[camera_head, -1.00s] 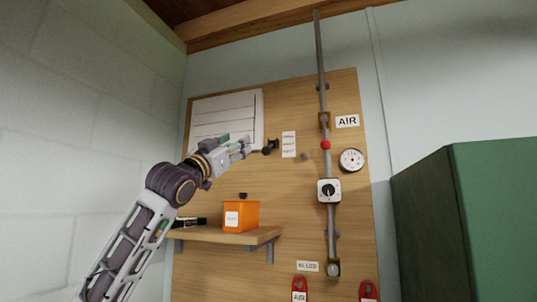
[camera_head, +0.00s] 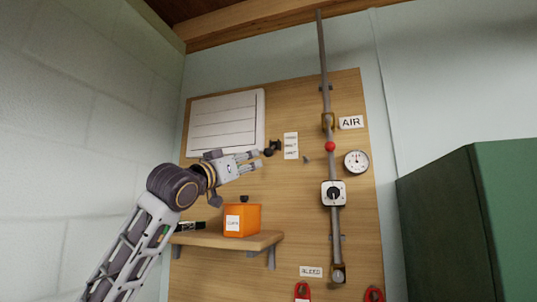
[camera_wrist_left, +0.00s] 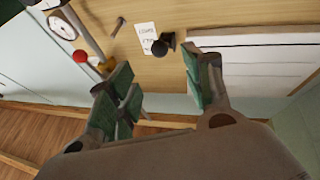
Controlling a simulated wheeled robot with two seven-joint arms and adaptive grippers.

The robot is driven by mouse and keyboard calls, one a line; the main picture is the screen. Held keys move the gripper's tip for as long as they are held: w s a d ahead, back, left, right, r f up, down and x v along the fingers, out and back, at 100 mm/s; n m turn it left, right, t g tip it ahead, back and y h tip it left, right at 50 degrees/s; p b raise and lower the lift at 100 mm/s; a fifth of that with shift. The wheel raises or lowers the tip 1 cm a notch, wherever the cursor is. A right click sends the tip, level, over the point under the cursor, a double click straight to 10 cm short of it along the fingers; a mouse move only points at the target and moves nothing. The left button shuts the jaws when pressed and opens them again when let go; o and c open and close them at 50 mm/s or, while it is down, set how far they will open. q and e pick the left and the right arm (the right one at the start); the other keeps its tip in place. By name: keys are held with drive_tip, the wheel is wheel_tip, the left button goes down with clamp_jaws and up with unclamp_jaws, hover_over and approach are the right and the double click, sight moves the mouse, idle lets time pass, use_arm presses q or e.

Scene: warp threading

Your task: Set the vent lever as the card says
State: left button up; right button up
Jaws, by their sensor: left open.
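A black-knobbed lever (camera_head: 272,148) sticks out of the wooden board, right of the white sheet; its knob also shows in the left wrist view (camera_wrist_left: 160,47). A small printed card (camera_head: 290,146) is just right of it, its lines too small to read; it also shows in the left wrist view (camera_wrist_left: 146,36). My left gripper (camera_head: 257,161) is open and empty, just left of and below the black knob, with a visible gap in the wrist view. In that view the knob lies beyond the green-padded fingers, between them. My right gripper is not in view.
A vertical pipe (camera_head: 323,65) right of the card carries a red ball (camera_head: 330,147) and a square dial (camera_head: 334,193). A round gauge (camera_head: 356,162) is beside it. A shelf (camera_head: 225,240) below holds an orange box (camera_head: 242,220). A green cabinet (camera_head: 440,225) stands right.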

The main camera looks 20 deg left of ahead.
sight(266, 154)
use_arm(q)
drive_tip(key=shift+s+d, duration=0.1)
drive_tip(key=shift+r, duration=0.1)
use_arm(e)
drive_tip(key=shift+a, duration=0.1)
use_arm(q)
drive_tip(key=p+x, duration=0.4)
drive_tip(key=x, duration=0.5)
drive_tip(key=shift+w+r, duration=0.25)
drive_tip(key=shift+p+x, duration=0.8)
drive_tip(key=shift+x, duration=1.05)
drive_tip(key=shift+w+d, duration=0.1)
drive_tip(key=shift+w, duration=0.1)
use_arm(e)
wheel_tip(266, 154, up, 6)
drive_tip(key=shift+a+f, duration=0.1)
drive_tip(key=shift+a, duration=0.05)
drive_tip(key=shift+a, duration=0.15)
use_arm(q)
drive_tip(key=shift+c, duration=0.2)
